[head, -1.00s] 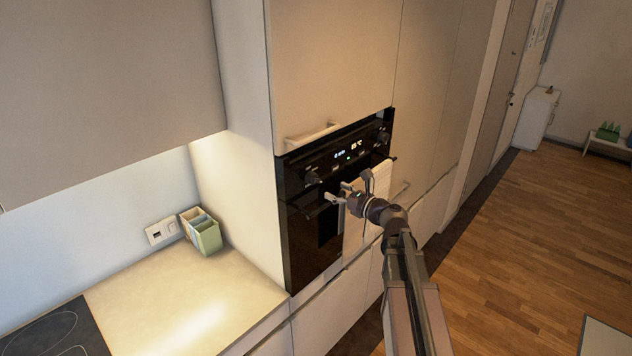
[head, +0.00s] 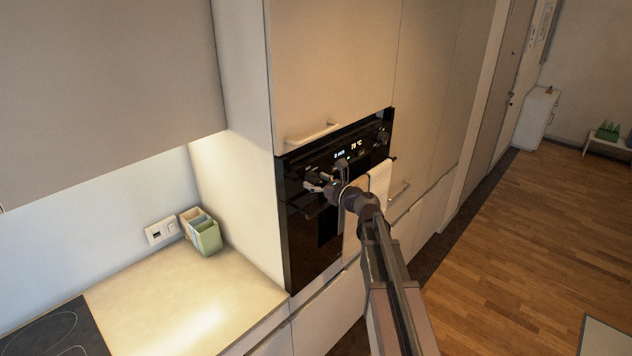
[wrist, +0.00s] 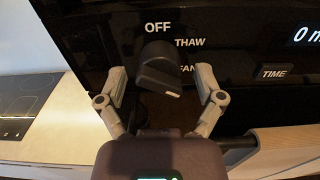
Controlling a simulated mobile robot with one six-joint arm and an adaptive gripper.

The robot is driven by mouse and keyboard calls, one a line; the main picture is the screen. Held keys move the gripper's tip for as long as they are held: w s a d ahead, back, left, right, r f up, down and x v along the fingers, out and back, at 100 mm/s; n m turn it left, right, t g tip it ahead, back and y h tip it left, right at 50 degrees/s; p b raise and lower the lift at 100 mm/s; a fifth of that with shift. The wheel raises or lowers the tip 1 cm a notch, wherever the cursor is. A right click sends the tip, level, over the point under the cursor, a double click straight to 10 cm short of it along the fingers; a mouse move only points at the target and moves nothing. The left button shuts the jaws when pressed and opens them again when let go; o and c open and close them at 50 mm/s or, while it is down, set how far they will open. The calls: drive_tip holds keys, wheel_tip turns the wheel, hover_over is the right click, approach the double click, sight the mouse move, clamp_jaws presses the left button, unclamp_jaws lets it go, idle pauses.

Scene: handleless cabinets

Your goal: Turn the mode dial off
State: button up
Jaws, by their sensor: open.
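The mode dial (wrist: 158,66) is a black knob on the oven's black front panel. In the wrist view the word OFF is printed above it, with THAW to its upper right and a partly hidden FAN lower. A pale mark shows on the knob's lower right edge. My gripper (wrist: 160,76) is open, with one finger on each side of the dial. Gaps show between the fingers and the knob, and I see no contact. In the head view my gripper (head: 320,183) is at the left end of the oven panel and mostly hides the dial.
The oven (head: 303,238) is built into tall cabinets. A pale towel (head: 380,178) hangs on its handle bar, right of my gripper. A TIME button (wrist: 274,73) and lit display (wrist: 308,36) lie right of the dial. A second knob (head: 382,138) is at the panel's right end.

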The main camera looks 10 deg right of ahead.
drive_tip(key=c, duration=1.1)
drive_tip(key=shift+n, duration=0.5)
drive_tip(key=n, duration=0.4)
drive_tip(key=shift+d+n, duration=0.1)
drive_tip(key=shift+n, duration=0.2)
drive_tip(key=n, duration=0.6)
drive_tip(key=shift+w+r, duration=0.1)
drive_tip(key=n, duration=0.6)
drive_tip(key=shift+n, duration=0.4)
drive_tip(key=n, duration=0.5)
drive_tip(key=shift+r+n, duration=0.1)
drive_tip(key=shift+n, duration=0.2)
